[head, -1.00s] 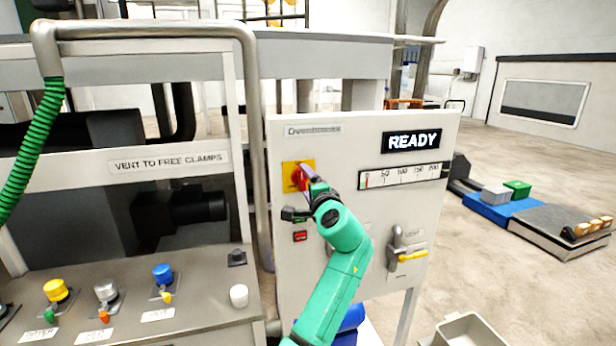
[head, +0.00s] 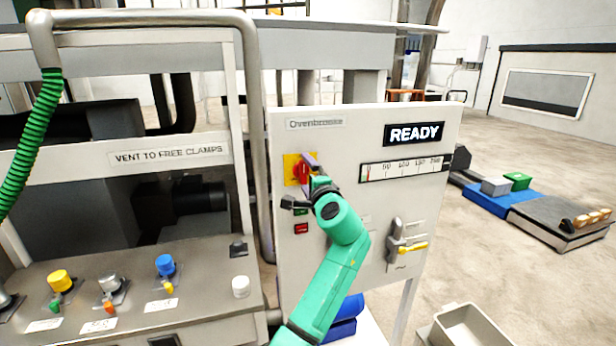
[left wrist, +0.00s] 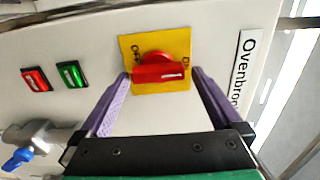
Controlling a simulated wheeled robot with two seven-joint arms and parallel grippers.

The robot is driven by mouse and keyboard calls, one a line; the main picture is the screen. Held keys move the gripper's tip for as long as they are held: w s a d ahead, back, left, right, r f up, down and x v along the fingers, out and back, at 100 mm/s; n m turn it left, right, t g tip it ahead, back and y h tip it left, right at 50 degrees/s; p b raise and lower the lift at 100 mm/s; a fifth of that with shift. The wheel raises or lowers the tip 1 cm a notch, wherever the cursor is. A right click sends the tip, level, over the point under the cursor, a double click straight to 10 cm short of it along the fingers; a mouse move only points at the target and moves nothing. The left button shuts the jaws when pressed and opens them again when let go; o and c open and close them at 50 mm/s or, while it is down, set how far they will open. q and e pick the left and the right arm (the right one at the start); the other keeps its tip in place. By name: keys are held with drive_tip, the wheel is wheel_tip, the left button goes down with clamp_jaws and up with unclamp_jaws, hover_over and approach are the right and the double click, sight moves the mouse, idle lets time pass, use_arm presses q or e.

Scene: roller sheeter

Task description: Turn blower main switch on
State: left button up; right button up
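A red rotary switch (head: 300,172) on a yellow plate sits at the upper left of the white panel (head: 350,230). It also shows in the left wrist view (left wrist: 160,73), where its bar lies level across the picture and "OFF" is readable at the plate's upper left. The other label is partly hidden. My left gripper (head: 310,170) is at the switch. In the left wrist view its two purple fingers (left wrist: 160,80) stand apart, one beside each end of the red bar. I cannot tell whether they touch it. My right gripper is not in view.
A red and a green button (left wrist: 72,74) sit near the switch. A lever with a yellow handle (head: 412,247) is lower right on the panel. A pipe (head: 254,130) and a console with several knobs (head: 165,265) stand at left. A grey bin (head: 470,328) is lower right.

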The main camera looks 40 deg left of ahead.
use_arm(q)
drive_tip(key=shift+s+d+f, duration=0.1)
drive_tip(key=shift+d+f, duration=0.05)
drive_tip(key=shift+d, duration=0.15)
drive_tip(key=b+v, duration=0.5)
drive_tip(key=v, duration=0.9)
drive_tip(key=shift+b, duration=0.3)
drive_tip(key=shift+a, duration=0.1)
